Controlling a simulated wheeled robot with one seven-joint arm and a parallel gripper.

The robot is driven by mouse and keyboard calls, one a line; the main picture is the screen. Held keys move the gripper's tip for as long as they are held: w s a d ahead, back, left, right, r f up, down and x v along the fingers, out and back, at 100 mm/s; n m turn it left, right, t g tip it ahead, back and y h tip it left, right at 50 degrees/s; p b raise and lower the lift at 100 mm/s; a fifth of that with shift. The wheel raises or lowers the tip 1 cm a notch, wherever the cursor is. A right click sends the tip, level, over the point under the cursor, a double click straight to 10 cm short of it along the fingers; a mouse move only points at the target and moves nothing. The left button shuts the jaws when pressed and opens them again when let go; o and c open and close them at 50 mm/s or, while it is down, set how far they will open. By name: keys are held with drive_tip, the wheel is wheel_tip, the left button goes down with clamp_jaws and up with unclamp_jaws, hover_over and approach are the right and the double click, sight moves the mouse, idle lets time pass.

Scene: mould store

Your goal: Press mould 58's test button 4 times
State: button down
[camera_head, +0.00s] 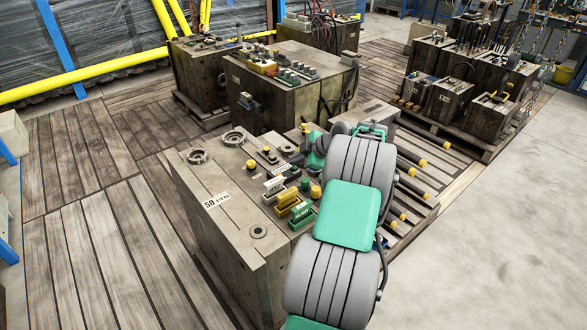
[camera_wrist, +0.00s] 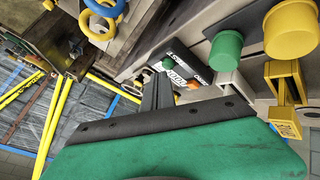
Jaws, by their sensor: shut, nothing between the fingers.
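Mould 58 (camera_head: 225,240) is a grey-brown block with a white "58" plate (camera_head: 217,201) on its top. Small plates, coloured knobs and clips crowd the right part of its top. In the wrist view a dark box with a white lettered face (camera_wrist: 178,72) carries a small green button (camera_wrist: 168,63) and an orange part (camera_wrist: 193,86). I cannot surely read its lettering. My gripper (camera_wrist: 157,90) is shut and empty, its dark fingers pointing at this box. Whether the tips touch it I cannot tell. In the head view my arm reaches over the mould's right side and the fingertips are hard to make out.
A green knob (camera_wrist: 226,48) and a larger yellow knob (camera_wrist: 292,28) stand close to the right of the fingers. Yellow-tipped bars (camera_head: 410,158) lie right of the mould. Other moulds (camera_head: 300,105) stand behind. The concrete floor (camera_head: 500,240) at right is clear.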

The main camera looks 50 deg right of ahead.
drive_tip(key=shift+f+b, duration=0.45)
drive_tip(key=shift+b, duration=0.1)
idle(0.4)
idle(0.4)
drive_tip(key=shift+r, duration=0.85)
drive_tip(key=shift+r+p, duration=0.1)
drive_tip(key=shift+p, duration=0.2)
drive_tip(key=shift+r+p, duration=1.05)
drive_tip(key=shift+r, duration=1.4)
